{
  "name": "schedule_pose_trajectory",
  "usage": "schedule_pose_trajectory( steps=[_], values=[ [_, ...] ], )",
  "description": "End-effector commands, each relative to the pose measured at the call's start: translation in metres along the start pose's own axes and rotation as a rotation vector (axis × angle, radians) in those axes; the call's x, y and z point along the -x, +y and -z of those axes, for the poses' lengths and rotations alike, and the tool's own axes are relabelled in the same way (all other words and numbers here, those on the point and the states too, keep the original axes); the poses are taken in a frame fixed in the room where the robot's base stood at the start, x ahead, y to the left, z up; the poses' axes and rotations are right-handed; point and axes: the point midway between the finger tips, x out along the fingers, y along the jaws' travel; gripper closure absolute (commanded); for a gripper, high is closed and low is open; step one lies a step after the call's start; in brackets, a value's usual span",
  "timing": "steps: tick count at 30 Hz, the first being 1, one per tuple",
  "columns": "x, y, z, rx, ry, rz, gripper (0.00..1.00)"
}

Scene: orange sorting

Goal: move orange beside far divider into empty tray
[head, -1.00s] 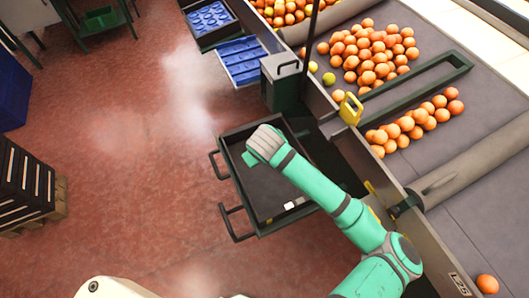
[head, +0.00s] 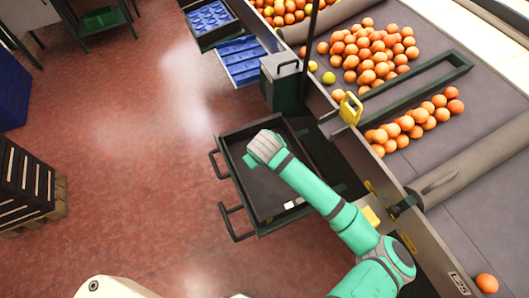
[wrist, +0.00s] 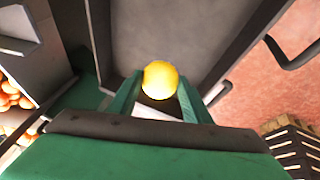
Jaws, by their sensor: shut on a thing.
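A yellow-orange fruit, the orange (wrist: 160,78), sits between the two green fingers of my gripper (wrist: 158,92) in the wrist view. The gripper is shut on it. The dark tray (head: 248,188) is below my wrist in the head view, and its grey floor also shows behind the orange in the wrist view (wrist: 205,35). A small white patch lies near the tray's front right side. In the head view my own wrist hides the fingers and the orange. The height of the orange above the tray floor is hard to tell.
A conveyor with a large pile of oranges (head: 370,58) and a row of oranges (head: 415,125) runs along the right. A green divider frame (head: 425,75) stands between them. A single orange (head: 486,283) lies at the lower right. Blue trays (head: 243,62) are at the back.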

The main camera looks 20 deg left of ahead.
Motion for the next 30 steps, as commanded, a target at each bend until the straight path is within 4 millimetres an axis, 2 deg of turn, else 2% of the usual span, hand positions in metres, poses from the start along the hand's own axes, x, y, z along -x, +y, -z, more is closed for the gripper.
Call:
schedule_pose_trajectory(
  steps=[30],
  values=[
    [-0.045, -0.012, -0.019, 0.000, 0.000, 0.000, 0.80]
  ],
)
